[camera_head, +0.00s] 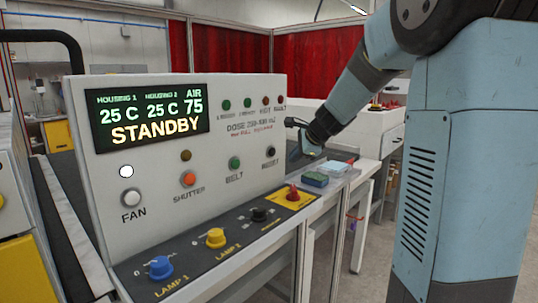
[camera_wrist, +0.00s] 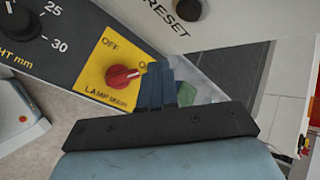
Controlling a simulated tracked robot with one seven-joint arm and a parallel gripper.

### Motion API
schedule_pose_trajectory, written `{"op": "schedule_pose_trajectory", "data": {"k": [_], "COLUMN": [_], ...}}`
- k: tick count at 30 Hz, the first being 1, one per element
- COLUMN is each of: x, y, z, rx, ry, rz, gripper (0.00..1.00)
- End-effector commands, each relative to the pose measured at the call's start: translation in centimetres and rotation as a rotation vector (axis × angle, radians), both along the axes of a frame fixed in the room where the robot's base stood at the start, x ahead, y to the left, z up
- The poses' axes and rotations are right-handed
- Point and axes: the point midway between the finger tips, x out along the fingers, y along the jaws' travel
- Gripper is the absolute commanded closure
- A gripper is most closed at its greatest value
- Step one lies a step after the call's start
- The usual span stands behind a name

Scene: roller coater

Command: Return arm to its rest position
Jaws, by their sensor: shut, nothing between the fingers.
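My gripper (camera_head: 303,151) is in the head view at the right end of the control panel (camera_head: 160,240), in front of the panel face and above the red knob (camera_head: 293,193). In the wrist view my gripper (camera_wrist: 158,72) has its fingers together with nothing between them. They appear just right of the red knob (camera_wrist: 122,76) on its yellow plate; I cannot tell whether they touch it. My arm (camera_head: 352,90) reaches down and left from my blue column at the right.
The panel screen (camera_head: 152,117) reads STANDBY. A green-topped block (camera_head: 315,179) lies on the ledge right of the red knob. Red curtains (camera_head: 318,62) hang behind.

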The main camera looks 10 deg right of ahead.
Motion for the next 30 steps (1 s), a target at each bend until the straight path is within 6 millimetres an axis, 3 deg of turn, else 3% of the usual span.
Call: {"op": "schedule_pose_trajectory", "data": {"k": [13,17,20,30], "x": [0.0,-1.0,-3.3,-15.1], "y": [0.0,0.3,0.9,3.3], "z": [0.0,0.4,1.1,2.8], "rx": [-0.001,-0.022,-0.076,-0.401], "ry": [0.000,-0.006,-0.023,-0.098], "rz": [0.001,0.037,0.119,0.549], "gripper": [1.00,1.00,1.00,1.00]}}
